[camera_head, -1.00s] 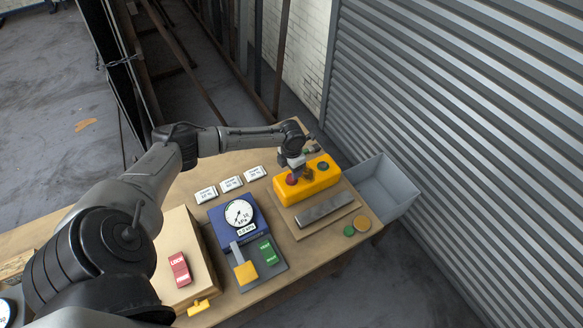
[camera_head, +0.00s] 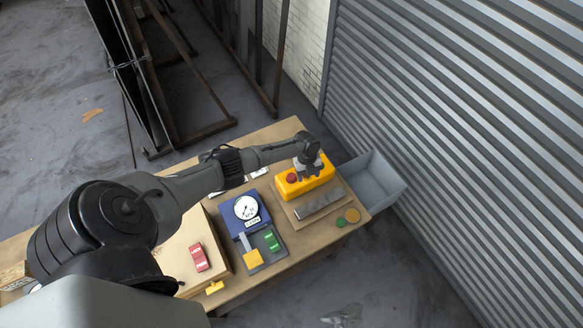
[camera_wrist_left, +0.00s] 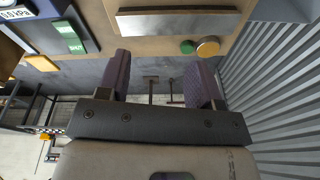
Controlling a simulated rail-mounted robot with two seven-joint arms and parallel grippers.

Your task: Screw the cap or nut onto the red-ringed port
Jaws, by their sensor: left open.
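The yellow block (camera_head: 306,186) sits on a board on the table in the head view. A red round feature (camera_head: 291,178), which looks like the red-ringed port, shows at its left end. My left gripper (camera_head: 312,174) is over the middle and right of the block and hides the other ports there. Its two fingers (camera_wrist_left: 160,78) are apart with nothing between them in the left wrist view. A green round cap (camera_head: 341,222) and an orange round cap (camera_head: 352,215) lie near the table's front right corner; both show in the wrist view. My right gripper is not in view.
A grey bar (camera_head: 320,203) lies in front of the block. A blue gauge unit (camera_head: 242,212) with green and yellow tags stands to the left. A grey bin (camera_head: 372,180) is at the table's right edge, near a corrugated shutter.

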